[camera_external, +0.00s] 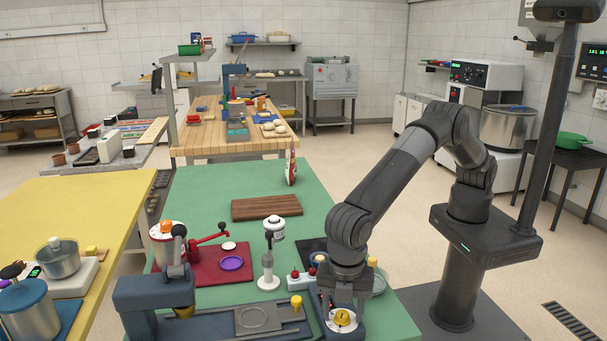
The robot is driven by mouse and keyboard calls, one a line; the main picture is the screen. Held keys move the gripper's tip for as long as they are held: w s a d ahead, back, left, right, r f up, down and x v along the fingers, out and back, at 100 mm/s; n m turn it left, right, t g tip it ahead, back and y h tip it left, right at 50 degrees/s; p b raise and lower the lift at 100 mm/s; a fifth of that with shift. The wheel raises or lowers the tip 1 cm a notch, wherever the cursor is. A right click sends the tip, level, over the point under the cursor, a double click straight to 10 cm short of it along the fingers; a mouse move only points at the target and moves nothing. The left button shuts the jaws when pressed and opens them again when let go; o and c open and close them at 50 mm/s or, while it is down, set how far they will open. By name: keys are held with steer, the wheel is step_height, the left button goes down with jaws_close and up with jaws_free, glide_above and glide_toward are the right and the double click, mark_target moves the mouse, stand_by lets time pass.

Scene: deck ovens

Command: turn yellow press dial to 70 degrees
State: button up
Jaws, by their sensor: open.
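The yellow press dial (342,317) is a round knob on a pale disc, on a dark blue-grey housing near the front of the green table. My gripper (343,308) points down at the dial, with its fingers open on either side of it. Whether the fingers touch the dial cannot be told. The gripper and wrist hide part of the dial, and its angle marks are too small to read. The dark press (155,291) with its flat bed stands to the left.
A small yellow knob (296,301) stands just left of my gripper. A white upright device (269,256) and a block with red knobs (296,279) stand close behind. A red mat (207,272) and a wooden board (266,207) lie farther back.

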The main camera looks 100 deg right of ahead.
steer(key=shift+c, duration=0.5)
steer(key=c, duration=0.9)
steer(key=shift+o, duration=0.2)
steer(key=shift+m, duration=0.4)
steer(key=m, duration=0.3)
steer(key=shift+m, duration=2)
steer(key=o, duration=1)
steer(key=shift+c, duration=0.2)
